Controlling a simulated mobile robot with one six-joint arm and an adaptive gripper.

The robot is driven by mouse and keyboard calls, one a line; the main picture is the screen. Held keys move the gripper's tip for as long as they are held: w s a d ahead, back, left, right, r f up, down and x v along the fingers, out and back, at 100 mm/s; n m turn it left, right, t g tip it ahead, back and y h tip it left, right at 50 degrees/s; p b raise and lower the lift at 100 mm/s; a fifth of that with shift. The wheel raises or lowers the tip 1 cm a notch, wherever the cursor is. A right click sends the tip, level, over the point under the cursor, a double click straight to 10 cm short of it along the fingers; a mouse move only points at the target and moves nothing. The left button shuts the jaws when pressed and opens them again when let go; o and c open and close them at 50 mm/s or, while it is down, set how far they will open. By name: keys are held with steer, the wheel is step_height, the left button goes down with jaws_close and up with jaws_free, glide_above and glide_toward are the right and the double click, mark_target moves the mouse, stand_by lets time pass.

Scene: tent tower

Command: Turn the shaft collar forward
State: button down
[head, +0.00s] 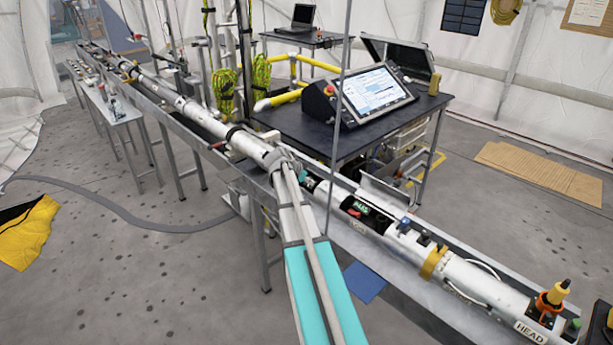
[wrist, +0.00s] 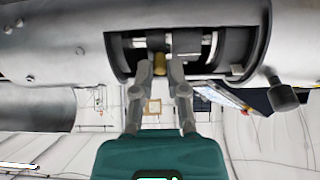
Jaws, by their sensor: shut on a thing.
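In the head view, my gripper (head: 281,160) is at the long tube (head: 190,108), and my arm hides the collar.
A metal trough (head: 400,268) carries the tube and a white section marked HEAD (head: 490,290). A black table (head: 340,128) with a control screen (head: 376,91) stands behind. A dark knob (wrist: 283,97) sticks out right of my fingers. Floor at front left is largely clear.

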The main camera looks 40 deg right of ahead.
mark_target(315, 181)
steer(key=d+y+p, duration=0.1)
steer(key=y+p, duration=0.1)
steer(key=d+r+y+p, duration=0.1)
steer(key=p, duration=0.1)
steer(key=shift+w+r+y, duration=0.15)
steer(key=shift+y, duration=0.25)
steer(key=shift+d+y+p, duration=0.3)
steer(key=shift+d+y, duration=0.1)
steer(key=shift+y, duration=0.4)
steer(key=shift+d+y+p, duration=0.25)
steer(key=shift+d+y, duration=0.1)
steer(key=shift+y, duration=0.45)
steer(key=shift+g, duration=0.3)
steer(key=c, duration=0.7)
jaws_free()
